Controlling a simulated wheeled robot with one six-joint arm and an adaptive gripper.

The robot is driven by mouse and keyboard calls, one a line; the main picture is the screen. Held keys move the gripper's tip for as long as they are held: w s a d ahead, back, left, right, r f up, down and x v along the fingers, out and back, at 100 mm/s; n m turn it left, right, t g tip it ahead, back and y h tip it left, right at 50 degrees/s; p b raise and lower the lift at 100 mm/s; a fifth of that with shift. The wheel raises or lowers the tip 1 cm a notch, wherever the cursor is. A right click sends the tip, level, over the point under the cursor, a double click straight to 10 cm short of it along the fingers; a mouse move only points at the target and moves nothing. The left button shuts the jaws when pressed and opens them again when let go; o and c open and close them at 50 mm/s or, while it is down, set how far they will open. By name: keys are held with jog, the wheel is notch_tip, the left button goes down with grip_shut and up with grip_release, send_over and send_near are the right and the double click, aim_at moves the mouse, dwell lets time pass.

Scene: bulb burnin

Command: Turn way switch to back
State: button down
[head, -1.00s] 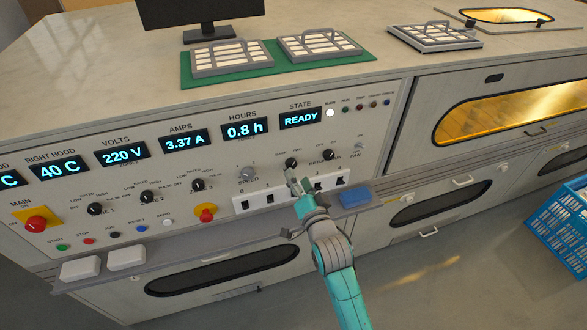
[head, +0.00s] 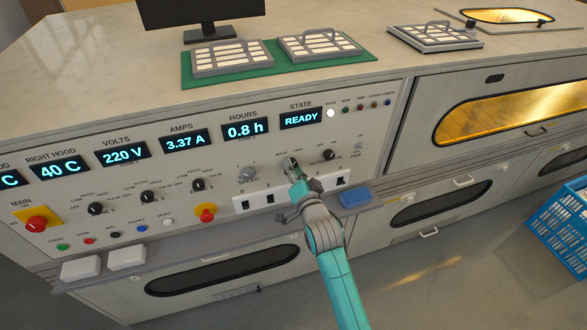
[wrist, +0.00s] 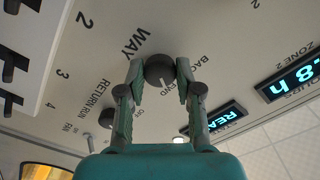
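The way switch (wrist: 159,69) is a dark round knob on the sloped panel, beside the large WAY lettering in the wrist view. BACK and FWD labels sit to its right there. Its small pale mark appears to point down, toward the FWD side. My gripper (wrist: 160,72) has one finger on each side of the knob, and the fingertips appear to touch its edges. In the head view my gripper (head: 292,168) reaches up to the panel below the STATE display and mostly hides the knob.
Another black knob (head: 329,155) sits just right of my gripper, and the grey speed knob (head: 248,174) is to its left. A blue crate (head: 570,228) stands on the floor at right.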

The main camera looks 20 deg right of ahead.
dwell(0.3)
jog(key=n, duration=1.1)
jog(key=shift+n, duration=0.6)
jog(key=c, duration=0.8)
grip_release()
jog(key=shift+o, duration=0.2)
jog(key=shift+s, duration=0.1)
jog(key=s, duration=1.1)
jog(key=shift+s, duration=0.4)
